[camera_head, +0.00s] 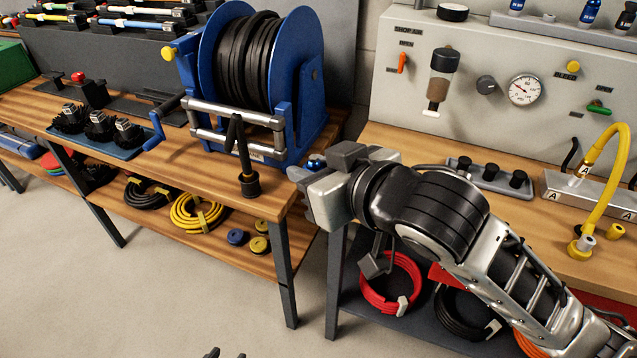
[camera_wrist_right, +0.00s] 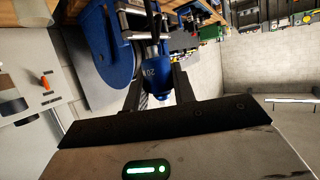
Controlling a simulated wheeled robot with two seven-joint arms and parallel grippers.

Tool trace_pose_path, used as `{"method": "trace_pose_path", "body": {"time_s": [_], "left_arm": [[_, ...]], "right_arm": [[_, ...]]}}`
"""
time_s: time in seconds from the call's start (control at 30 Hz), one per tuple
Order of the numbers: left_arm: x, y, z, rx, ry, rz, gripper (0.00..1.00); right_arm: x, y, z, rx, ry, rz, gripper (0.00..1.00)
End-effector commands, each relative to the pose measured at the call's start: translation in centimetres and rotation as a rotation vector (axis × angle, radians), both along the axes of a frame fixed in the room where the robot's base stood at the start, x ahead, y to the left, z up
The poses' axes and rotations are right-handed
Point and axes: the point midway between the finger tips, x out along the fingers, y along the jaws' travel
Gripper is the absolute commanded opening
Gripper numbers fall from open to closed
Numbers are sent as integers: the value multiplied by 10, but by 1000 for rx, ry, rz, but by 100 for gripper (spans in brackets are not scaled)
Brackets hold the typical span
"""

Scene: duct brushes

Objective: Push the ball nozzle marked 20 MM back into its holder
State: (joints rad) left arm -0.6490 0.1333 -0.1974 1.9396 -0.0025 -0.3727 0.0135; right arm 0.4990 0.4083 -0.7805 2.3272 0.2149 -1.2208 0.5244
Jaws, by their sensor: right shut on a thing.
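My right gripper (camera_head: 302,180) is beside the front right of the hose reel, above the gap between the two benches. It is shut on a blue nozzle (camera_head: 315,161), of which only a small top part shows in the head view. In the right wrist view the blue nozzle (camera_wrist_right: 185,85) is between the two dark fingers, with a partly readable white marking. I cannot make out its holder or how far the nozzle sits in it. Two small dark tips at the bottom edge of the head view look like my left gripper (camera_head: 226,354); its opening cannot be judged.
The blue hose reel (camera_head: 308,95) with black hose stands close left of my right gripper. A black hose end (camera_head: 249,184) hangs at the bench edge. A grey panel with a gauge (camera_head: 523,90) and a yellow hose (camera_head: 612,165) are on the right. The floor at left is clear.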

Motion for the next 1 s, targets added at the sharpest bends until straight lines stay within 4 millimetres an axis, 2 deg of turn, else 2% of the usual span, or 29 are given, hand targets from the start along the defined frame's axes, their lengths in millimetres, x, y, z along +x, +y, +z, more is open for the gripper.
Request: {"method": "trace_pose_path", "body": {"time_s": [0.2,0.5,0.7,1.0], "left_arm": [[0,0,0,0,0,0,36],[0,0,0,0,1,0,36],[0,0,0,0,1,0,36],[0,0,0,0,1,-1,36]], "right_arm": [[3,9,25,10,1,-262,0],[10,11,47,1,0,-548,0],[10,11,50,-2,1,-609,0],[10,10,50,-3,0,-608,0]]}}
